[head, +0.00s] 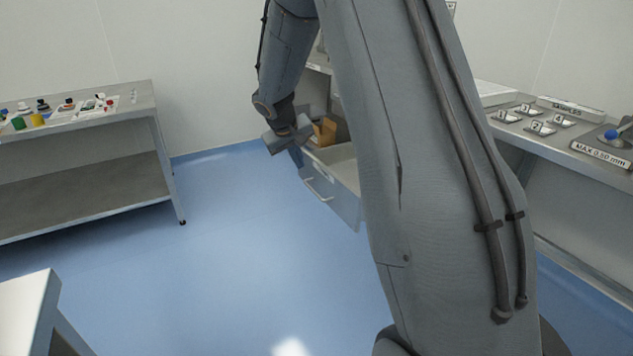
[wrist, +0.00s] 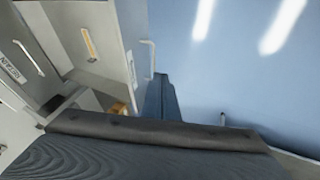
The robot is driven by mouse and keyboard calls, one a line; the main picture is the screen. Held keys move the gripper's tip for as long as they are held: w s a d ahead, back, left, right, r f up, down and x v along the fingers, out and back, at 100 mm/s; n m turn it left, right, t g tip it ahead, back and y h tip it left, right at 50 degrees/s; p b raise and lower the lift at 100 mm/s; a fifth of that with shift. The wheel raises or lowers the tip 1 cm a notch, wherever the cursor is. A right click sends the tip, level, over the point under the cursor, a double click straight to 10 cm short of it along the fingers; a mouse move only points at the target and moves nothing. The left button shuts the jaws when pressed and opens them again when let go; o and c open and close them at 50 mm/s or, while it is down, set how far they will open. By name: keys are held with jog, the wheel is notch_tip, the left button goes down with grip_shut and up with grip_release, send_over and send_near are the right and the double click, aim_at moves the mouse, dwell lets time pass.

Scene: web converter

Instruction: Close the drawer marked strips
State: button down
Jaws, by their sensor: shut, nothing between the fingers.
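An open drawer (head: 345,205) with a grey front and a pale bar handle (head: 318,190) sticks out from the unit behind my arm. A small label is on its front, too small to read. A brown box (head: 325,131) shows at its far end. My gripper (head: 297,155) is shut and empty, close to the drawer's far left corner; I cannot tell if it touches.
A metal bench (head: 150,100) with small coloured items stands at the left. A counter (head: 560,140) with numbered sample plates and a gauge runs along the right. A pale table corner (head: 30,300) is at the lower left. The blue floor (head: 240,240) between is clear.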

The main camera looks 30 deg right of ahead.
jog(key=w+d+f+t+h+b, duration=0.1)
jog(key=w+d+f+b, duration=0.3)
jog(key=w, duration=0.5)
jog(key=p, duration=0.1)
send_near(322, 172)
notch_tip(322, 172, down, 3)
jog(key=w+a, duration=0.1)
jog(key=a, duration=0.2)
jog(key=shift+w+d+f+p, duration=0.1)
jog(key=shift+d+f+p, duration=0.1)
jog(key=shift+d, duration=0.6)
jog(key=shift+w+d+f+p, duration=0.15)
jog(key=shift+d+p, duration=0.1)
jog(key=shift+d, duration=0.5)
jog(key=shift+w+d+f+p, duration=0.1)
jog(key=shift+d+p, duration=0.1)
jog(key=shift+d, duration=0.6)
jog(key=shift+d, duration=0.1)
